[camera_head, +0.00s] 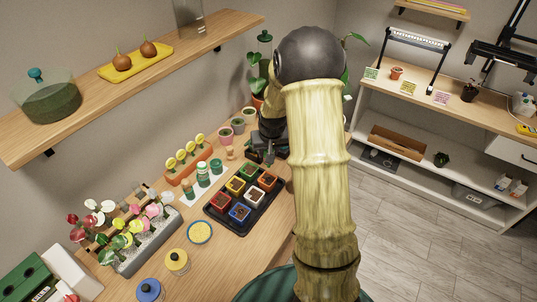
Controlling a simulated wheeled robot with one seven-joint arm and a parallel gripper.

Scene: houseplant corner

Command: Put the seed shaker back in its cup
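My gripper (262,154) is dark and sits low over the far end of the wooden bench (262,255), beyond the black seed tray. My arm covers part of it, and its fingers are too small and dark to read. Small green and white containers (203,174) stand in a row on a white mat (196,198), left of my gripper and apart from it. A small tan, rounded object (231,153) stands between that row and my gripper. I cannot tell which of these is the seed shaker or its cup.
The black tray (238,226) holds several coloured pots. An orange rack (187,174) with yellow round tops stands behind the mat. Potted plants (225,136) line the back. A flower planter (150,250) and lidded jars (177,261) fill the front left. A shelf (160,85) hangs above.

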